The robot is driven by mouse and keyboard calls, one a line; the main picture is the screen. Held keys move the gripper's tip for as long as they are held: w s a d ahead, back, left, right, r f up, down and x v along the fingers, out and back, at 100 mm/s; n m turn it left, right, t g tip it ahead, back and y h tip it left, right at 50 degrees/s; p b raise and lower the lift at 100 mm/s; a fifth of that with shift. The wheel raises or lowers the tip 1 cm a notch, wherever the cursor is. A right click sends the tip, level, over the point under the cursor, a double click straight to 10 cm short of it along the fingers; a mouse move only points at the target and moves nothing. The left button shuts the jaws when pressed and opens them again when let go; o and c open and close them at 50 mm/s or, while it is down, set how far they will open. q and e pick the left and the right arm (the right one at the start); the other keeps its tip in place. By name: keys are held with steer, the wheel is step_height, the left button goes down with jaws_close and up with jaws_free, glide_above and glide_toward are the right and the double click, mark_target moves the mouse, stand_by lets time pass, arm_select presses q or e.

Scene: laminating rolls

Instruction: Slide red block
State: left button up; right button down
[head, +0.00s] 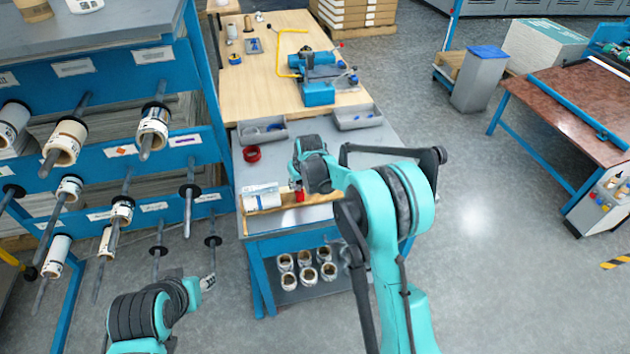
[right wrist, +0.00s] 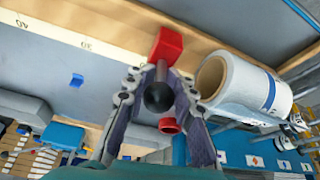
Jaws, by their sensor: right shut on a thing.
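The red block (right wrist: 168,45) sits against a light wooden strip in the right wrist view. A grey stem with a dark round knob (right wrist: 158,97) points from it toward my right gripper. My right gripper (right wrist: 160,88) has its fingers on both sides of the knob and is shut on it. In the head view the red block (head: 299,195) shows just below my right gripper (head: 297,183), partly hidden by it. A white roll (head: 262,190) lies to its left on the bench and also shows in the right wrist view (right wrist: 243,84). My left gripper (head: 207,283) is low at the left, its jaws unclear.
A red ring (head: 252,153) lies on the grey bench, behind the roll. Grey trays (head: 262,131) stand at the bench's back edge. Several rolls (head: 305,268) stand on the shelf below. A blue rack (head: 140,155) with rods and rolls stands at the left, near my left arm.

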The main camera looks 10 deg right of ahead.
steer(key=shift+a, duration=0.3)
steer(key=c, duration=1.3)
jaws_free()
steer(key=shift+o, duration=0.2)
